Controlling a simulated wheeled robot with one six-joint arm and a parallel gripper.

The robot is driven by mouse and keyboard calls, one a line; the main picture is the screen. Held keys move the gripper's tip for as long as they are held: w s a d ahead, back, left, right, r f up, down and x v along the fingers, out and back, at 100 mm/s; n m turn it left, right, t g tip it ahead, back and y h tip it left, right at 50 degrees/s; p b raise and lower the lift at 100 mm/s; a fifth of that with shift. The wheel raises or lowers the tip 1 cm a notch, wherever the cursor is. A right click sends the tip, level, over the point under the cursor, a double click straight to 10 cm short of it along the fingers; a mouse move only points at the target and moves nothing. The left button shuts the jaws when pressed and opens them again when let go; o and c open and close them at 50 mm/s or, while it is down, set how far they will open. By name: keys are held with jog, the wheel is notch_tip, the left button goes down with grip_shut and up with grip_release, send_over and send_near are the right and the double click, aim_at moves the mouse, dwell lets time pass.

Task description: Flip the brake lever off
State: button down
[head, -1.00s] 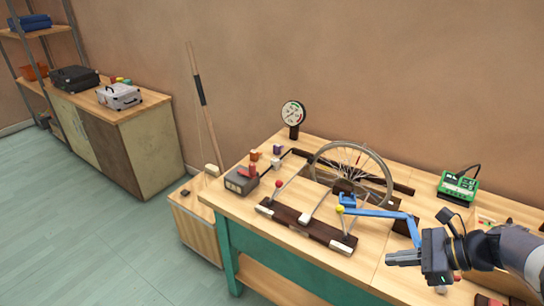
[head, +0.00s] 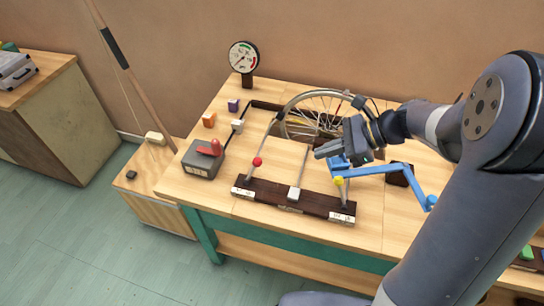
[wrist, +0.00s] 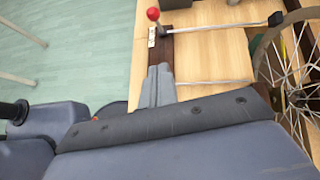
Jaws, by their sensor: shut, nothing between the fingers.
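A dark wooden board (head: 270,197) with white labels carries a red-knobbed lever (head: 257,162), a plain pale middle bar (head: 297,178) and a yellow-knobbed lever (head: 338,182). I cannot read which is the brake lever. A spoked wheel (head: 290,105) stands behind, partly hidden by my arm. My gripper (head: 318,153) is shut and empty, above the bench behind the board and near the yellow knob. In the wrist view my closed fingers (wrist: 158,85) point toward the board, with the red knob (wrist: 153,14) beyond them and a metal rod running right to a black end.
A blue crank (head: 405,178) lies right of my gripper. A grey box with a red handle (head: 208,149) and a round dial gauge (head: 243,58) stand left on the bench (head: 228,205). Small coloured blocks sit behind the box. The bench's front left is clear.

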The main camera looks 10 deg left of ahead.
jog(key=shift+a+f, duration=0.1)
jog(key=a+r+x, duration=0.1)
jog(key=r+x, duration=0.1)
jog(key=x, duration=1)
jog(key=shift+s+a, duration=0.15)
jog(key=shift+a, duration=0.4)
jog(key=shift+p, duration=0.4)
jog(key=a+h+p, duration=0.1)
jog(key=p, duration=0.1)
jog(key=a+r+h+p, duration=0.1)
jog(key=a+p, duration=0.1)
jog(key=p, duration=0.1)
jog(key=a+r+h+p, duration=0.1)
jog(key=p, duration=0.2)
jog(key=shift+a+r, duration=0.15)
jog(key=shift+a, duration=0.1)
jog(key=shift+w+a+p, duration=0.2)
jog(key=shift+a+p, duration=0.05)
jog(key=shift+a, duration=1)
jog(key=shift+w+a+p, duration=0.2)
jog(key=shift+a+p, duration=0.05)
jog(key=shift+a, duration=1)
